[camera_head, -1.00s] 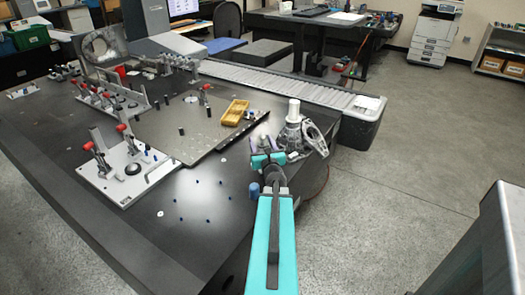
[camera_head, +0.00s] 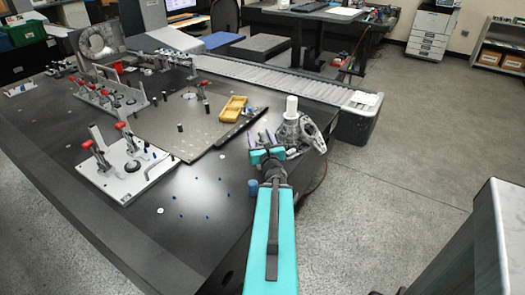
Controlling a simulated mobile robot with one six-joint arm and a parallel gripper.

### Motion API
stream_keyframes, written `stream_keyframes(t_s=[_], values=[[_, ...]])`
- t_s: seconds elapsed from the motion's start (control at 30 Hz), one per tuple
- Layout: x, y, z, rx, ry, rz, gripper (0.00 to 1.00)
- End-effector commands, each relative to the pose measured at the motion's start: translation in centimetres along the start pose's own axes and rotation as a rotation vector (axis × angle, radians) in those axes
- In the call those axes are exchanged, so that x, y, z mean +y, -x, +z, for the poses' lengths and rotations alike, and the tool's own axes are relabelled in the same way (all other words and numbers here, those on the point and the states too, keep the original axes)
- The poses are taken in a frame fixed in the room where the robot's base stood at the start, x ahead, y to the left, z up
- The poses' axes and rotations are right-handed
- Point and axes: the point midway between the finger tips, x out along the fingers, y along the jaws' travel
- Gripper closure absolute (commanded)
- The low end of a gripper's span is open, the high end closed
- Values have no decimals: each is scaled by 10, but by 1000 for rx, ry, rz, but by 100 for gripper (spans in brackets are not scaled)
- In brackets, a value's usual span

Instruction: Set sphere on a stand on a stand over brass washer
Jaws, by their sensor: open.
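My gripper (camera_head: 262,138) is at the end of my teal arm, above the front right part of the dark table. Its two grey-purple fingers stand apart, with nothing visible between them. A white cylinder on a grey metal casting (camera_head: 291,126) stands just right of and beyond the gripper. I cannot make out a sphere on a stand for sure. A small pale ring (camera_head: 160,210) lies on the table at the front left; its colour looks whitish, so I cannot tell whether it is the brass washer.
A white fixture plate (camera_head: 120,184) with red-handled clamps is at left. Small blue dots mark the otherwise clear table front.

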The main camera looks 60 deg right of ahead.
Motion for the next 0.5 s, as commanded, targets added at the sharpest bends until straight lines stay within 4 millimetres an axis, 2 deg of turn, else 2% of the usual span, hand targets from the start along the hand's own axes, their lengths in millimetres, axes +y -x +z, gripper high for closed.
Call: stream_keyframes(t_s=[0.5], values=[[2,10,4,1,-3,2,47]])
